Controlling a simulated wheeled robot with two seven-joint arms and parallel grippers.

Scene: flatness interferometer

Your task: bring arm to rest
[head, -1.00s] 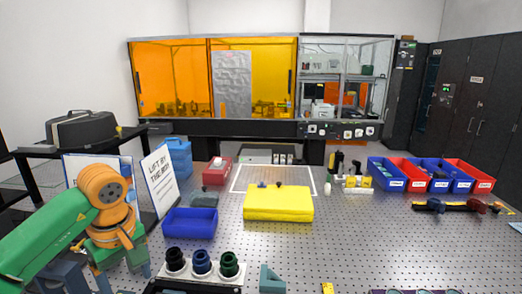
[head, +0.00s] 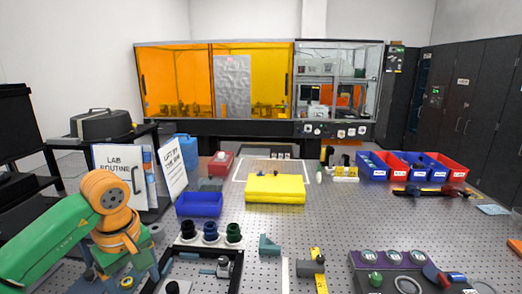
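My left arm (head: 60,245) comes in from the left in the head view, a green link with an orange joint (head: 108,190) and an orange section (head: 117,232) bending downward. It stands over the left front of the perforated table. My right arm and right gripper do not show.
Near the arm are a blue bin (head: 199,204), dark knobs (head: 210,232) and a black frame (head: 240,268). A yellow block (head: 275,188) lies mid-table. A purple-topped fixture (head: 395,258) is front right. The right-centre table is mostly bare.

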